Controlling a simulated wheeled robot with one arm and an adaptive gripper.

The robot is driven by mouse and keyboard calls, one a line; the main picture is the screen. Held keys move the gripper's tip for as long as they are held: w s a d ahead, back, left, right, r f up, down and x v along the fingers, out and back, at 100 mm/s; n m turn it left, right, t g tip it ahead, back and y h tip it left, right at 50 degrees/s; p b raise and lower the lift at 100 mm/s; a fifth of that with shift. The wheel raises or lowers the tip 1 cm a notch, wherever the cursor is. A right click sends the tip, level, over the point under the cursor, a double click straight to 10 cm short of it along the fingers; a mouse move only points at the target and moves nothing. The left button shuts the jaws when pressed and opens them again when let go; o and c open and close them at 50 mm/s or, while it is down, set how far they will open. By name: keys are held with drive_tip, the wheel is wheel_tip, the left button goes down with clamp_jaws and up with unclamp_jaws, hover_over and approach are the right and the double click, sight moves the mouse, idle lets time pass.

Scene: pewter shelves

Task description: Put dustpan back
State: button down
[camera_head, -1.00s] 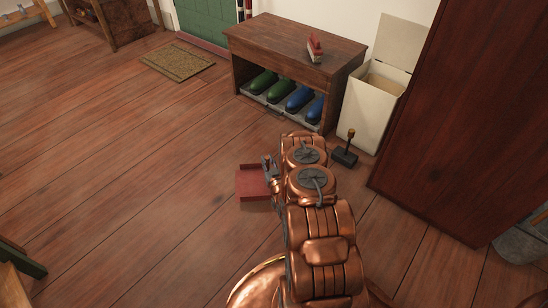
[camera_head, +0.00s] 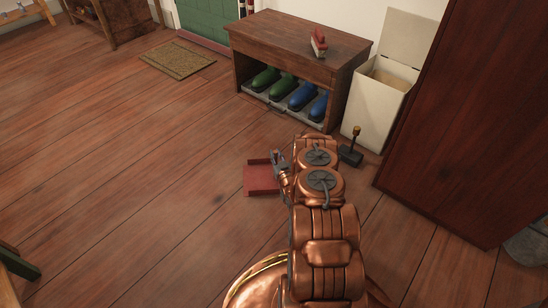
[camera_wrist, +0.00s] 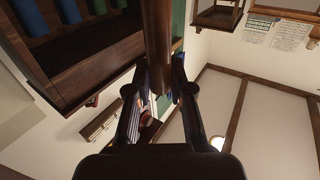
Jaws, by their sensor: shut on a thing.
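The red dustpan (camera_head: 263,180) shows in the head view, with its flat pan over the floorboards in front of the shoe bench. I cannot tell how high it is above the floor. My gripper (camera_head: 279,160) is at its back edge and is partly hidden by my arm. In the wrist view, the fingers of my gripper (camera_wrist: 163,100) close around a brown handle (camera_wrist: 157,45) that runs up out of the picture. The pan itself is not seen there.
The wooden bench (camera_head: 290,33) holds green and blue shoes below and a red brush (camera_head: 319,42) on top. Right of it are an open white bin (camera_head: 372,110), a dark block with an upright handle (camera_head: 351,153) and a tall cabinet (camera_head: 450,120).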

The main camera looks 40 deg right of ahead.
drive_tip(key=c, duration=1)
unclamp_jaws()
drive_tip(key=shift+c, duration=0.2)
